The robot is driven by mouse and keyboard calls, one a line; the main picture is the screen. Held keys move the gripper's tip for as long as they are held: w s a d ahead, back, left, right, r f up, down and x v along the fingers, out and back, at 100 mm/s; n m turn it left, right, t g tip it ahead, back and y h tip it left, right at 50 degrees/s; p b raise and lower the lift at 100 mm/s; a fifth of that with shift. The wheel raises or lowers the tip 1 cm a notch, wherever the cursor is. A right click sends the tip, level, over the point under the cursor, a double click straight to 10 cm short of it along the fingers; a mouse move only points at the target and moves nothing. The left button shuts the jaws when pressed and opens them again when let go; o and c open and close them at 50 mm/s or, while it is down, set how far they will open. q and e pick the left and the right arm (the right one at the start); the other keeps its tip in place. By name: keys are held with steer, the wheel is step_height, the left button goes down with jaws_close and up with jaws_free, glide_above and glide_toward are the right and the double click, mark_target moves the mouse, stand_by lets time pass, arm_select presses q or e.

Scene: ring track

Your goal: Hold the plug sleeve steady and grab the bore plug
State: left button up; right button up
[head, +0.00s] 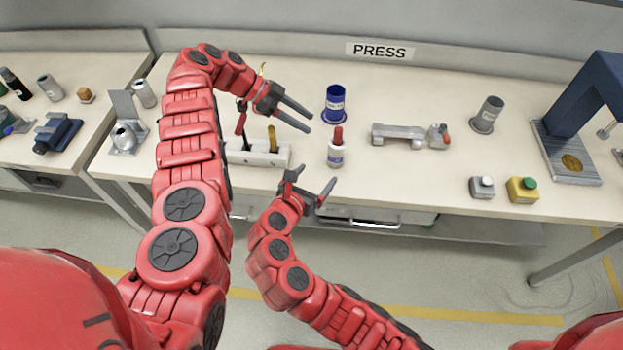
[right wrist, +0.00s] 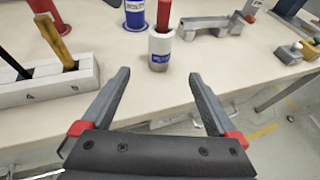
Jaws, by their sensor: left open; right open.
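The plug sleeve (head: 336,155) is a small white-grey cylinder with a blue label, upright near the bench's front edge. The bore plug (head: 338,136) stands in it, with its red upper part showing and its lower part hidden. In the right wrist view the sleeve (right wrist: 160,48) and the red plug (right wrist: 163,14) are ahead, between the finger directions. My left gripper (head: 309,123) is open and empty, up and left of the plug. My right gripper (head: 316,176) is open and empty at the bench's front edge, just in front of the sleeve, apart from it.
A blue labelled cup (head: 335,104) stands close behind the sleeve. A white block (head: 258,157) holding tools is to the left, partly behind my left arm. A grey metal fixture (head: 400,136) lies to the right. A grey cup (head: 487,114) and a press (head: 575,130) are farther right.

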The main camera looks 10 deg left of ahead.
mark_target(333, 157)
steer(key=x, duration=1.4)
steer(key=shift+w+d+f, duration=0.15)
steer(key=shift+w+f, duration=0.2)
steer(key=shift+w, duration=0.35)
